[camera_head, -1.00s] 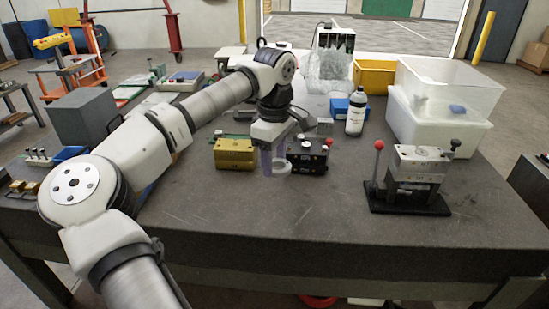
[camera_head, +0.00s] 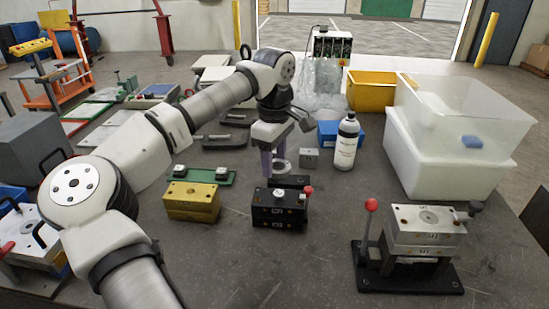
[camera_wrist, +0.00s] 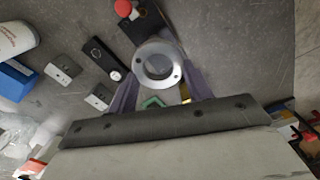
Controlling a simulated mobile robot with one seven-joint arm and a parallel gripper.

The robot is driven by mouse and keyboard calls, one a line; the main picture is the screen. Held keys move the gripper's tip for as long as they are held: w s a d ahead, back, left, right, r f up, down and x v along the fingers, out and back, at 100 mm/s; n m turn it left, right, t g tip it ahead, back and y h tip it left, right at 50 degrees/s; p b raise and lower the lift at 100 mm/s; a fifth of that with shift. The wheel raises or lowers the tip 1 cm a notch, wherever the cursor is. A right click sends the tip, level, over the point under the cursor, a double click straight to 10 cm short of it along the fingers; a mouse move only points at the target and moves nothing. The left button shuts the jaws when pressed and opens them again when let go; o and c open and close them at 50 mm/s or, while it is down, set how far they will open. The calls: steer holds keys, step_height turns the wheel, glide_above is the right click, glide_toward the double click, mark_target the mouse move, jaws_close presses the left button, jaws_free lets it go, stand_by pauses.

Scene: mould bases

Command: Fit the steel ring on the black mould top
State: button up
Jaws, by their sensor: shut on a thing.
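My gripper (camera_head: 272,172) is shut on the steel ring (camera_head: 281,165). In the wrist view the ring (camera_wrist: 158,64) sits between the two purple fingers (camera_wrist: 160,95), with its open hole facing the camera. The black mould (camera_head: 280,210) stands on the table, with a red knob (camera_head: 308,190) at its right. In the head view the ring appears above and behind this mould. The ring hides part of the mould (camera_wrist: 143,26) in the wrist view. The exact height of the ring over the table cannot be told.
A yellow mould block (camera_head: 193,202) stands left of the black mould. A lever press (camera_head: 425,232) stands at right. A white bottle (camera_head: 346,142), blue box (camera_head: 328,132) and small grey block (camera_head: 309,158) are behind. The table front is clear.

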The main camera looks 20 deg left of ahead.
mark_target(275, 192)
steer(key=shift+w+f+b, duration=0.25)
steer(key=shift+f+b, duration=2.15)
steer(key=shift+f, duration=0.6)
steer(key=shift+f+b, duration=0.75)
steer(key=shift+f, duration=0.5)
steer(key=o, duration=1.2)
